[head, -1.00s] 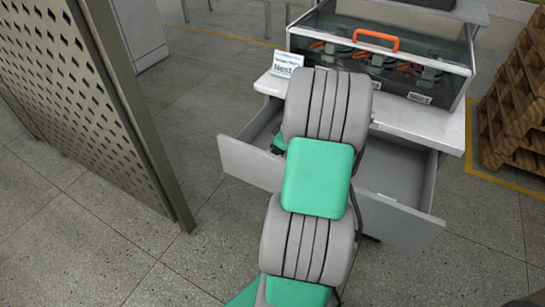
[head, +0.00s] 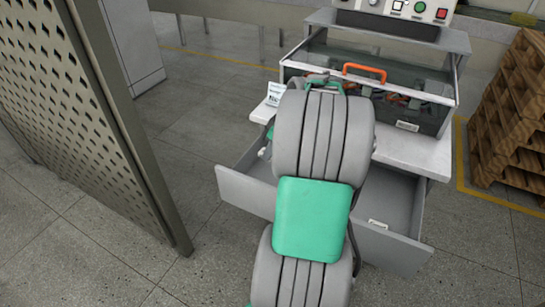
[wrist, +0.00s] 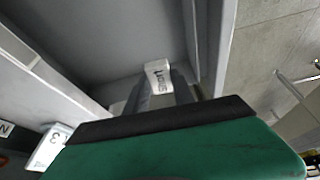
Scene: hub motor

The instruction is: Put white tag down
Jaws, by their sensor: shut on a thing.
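The white tag (wrist: 158,77) with dark print is between the two dark fingers of my gripper (wrist: 162,90) in the wrist view. The gripper is shut on it, over the inside of the open grey drawer (wrist: 110,35), close to the drawer's front wall (wrist: 201,45). In the head view a small white tag (head: 378,223) shows just right of my arm, by the drawer's front wall; it looks like the same tag. My gripper is hidden behind my arm there. I cannot tell whether the tag touches the drawer floor.
A white worktop (head: 415,154) above the drawer carries a clear-walled box with an orange handle (head: 364,72) and a small printed card (head: 275,94). A perforated panel (head: 85,120) stands left, brown stacked pallets (head: 510,120) right. The floor in front is open.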

